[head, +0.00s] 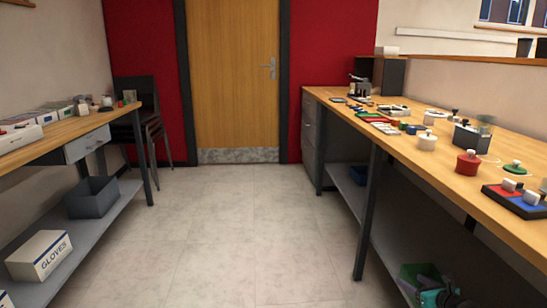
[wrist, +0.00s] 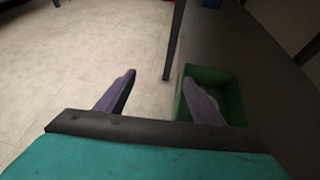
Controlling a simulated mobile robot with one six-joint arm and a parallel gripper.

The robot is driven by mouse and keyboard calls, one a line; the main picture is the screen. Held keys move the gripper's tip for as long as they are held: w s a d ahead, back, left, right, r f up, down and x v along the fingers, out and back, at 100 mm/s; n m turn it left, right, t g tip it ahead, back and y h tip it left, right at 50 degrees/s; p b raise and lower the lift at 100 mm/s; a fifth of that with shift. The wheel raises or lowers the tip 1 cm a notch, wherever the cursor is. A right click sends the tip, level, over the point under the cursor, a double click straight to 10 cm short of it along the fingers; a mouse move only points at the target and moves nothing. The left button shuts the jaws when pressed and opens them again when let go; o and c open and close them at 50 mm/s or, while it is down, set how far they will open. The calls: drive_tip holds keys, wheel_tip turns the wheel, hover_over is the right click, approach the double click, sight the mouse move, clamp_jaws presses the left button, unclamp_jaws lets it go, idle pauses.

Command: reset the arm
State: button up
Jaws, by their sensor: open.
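My gripper (wrist: 160,76) shows in the wrist view with its two purple-grey fingers spread apart and nothing between them. A green bin (wrist: 227,84) is on the dark lower shelf, behind and beside the right finger. I cannot tell whether the finger touches it. In the head view, a teal and dark part of my arm (head: 436,298) shows low at the bottom right, by the green bin (head: 408,274) on the lower shelf of the right workbench. The rest of my arm is out of view.
The right workbench (head: 430,165) carries a red pot (head: 467,163), a white pot (head: 427,141) and several small parts. Its leg (head: 369,210) stands near. The left bench (head: 75,128) has a grey bin (head: 92,197) and gloves box (head: 39,256) below. The floor between (head: 235,225) is clear.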

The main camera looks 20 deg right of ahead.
drive_tip(key=w+a+n+g+y+p, duration=0.1)
drive_tip(key=w+a+n+y+p, duration=0.15)
drive_tip(key=w+a, duration=0.45)
drive_tip(key=w+a+n+y+p, duration=0.1)
drive_tip(key=w+a+y+p, duration=0.2)
drive_tip(key=a, duration=0.7)
drive_tip(key=w+a+n+g+y+p, duration=0.1)
drive_tip(key=w+a+p, duration=0.35)
drive_tip(key=a, duration=0.45)
drive_tip(key=s+a+f+n+g+y+p, duration=0.1)
drive_tip(key=a+f+n+g+p, duration=0.2)
drive_tip(key=a, duration=0.9)
drive_tip(key=s+a+f+n+g+y+p, duration=0.15)
drive_tip(key=a+n+p, duration=0.35)
drive_tip(key=a, duration=0.6)
drive_tip(key=s+a+n+g+h+p, duration=0.1)
drive_tip(key=s+a+n+g+p, duration=0.85)
drive_tip(key=s+a, duration=0.7)
drive_tip(key=s+d+n+g+h+p, duration=0.2)
drive_tip(key=s+d+n+h, duration=0.3)
drive_tip(key=s+n, duration=0.8)
drive_tip(key=shift+d+f+n, duration=0.25)
drive_tip(key=shift+d+n, duration=1.1)
drive_tip(key=shift+n, duration=0.55)
